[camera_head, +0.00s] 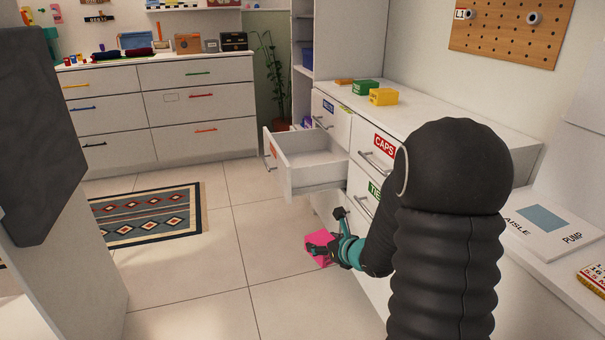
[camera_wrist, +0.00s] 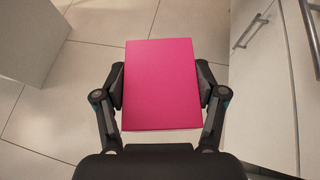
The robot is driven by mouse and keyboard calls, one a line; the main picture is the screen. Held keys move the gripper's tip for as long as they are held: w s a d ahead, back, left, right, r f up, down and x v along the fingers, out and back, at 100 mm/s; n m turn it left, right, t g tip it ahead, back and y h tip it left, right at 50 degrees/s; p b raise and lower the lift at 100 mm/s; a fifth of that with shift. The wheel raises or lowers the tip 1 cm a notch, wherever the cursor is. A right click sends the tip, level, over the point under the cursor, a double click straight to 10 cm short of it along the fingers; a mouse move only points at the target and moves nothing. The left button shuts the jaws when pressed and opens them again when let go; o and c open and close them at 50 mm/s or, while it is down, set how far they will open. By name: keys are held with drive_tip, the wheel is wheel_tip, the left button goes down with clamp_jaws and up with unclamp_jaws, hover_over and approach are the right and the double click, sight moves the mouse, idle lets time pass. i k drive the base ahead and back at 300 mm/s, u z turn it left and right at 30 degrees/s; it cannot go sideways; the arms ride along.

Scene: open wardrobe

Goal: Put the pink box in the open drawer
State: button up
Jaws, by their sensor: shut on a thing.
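The pink box (camera_head: 319,243) is held by my gripper (camera_head: 335,248), in front of the white drawer unit and lower in the picture than the open drawer. In the wrist view the pink box (camera_wrist: 160,85) fills the space between the two fingers of my gripper (camera_wrist: 161,88), which press on its left and right sides. The open drawer (camera_head: 309,160) is pulled out from the unit, to the left and above my gripper in the head view. Its visible inside looks empty.
A green box (camera_head: 365,88) and a yellow box (camera_head: 384,97) stand on the unit's top (camera_head: 430,112). Shut drawers with labels, one reading CAPS (camera_head: 384,146), are beside the open one. A patterned rug (camera_head: 150,214) lies on the floor at left. The tiled floor between is clear.

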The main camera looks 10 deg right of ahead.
sight(297, 164)
drive_tip(key=u, duration=1.35)
drive_tip(key=i, duration=1)
drive_tip(key=z, duration=1.15)
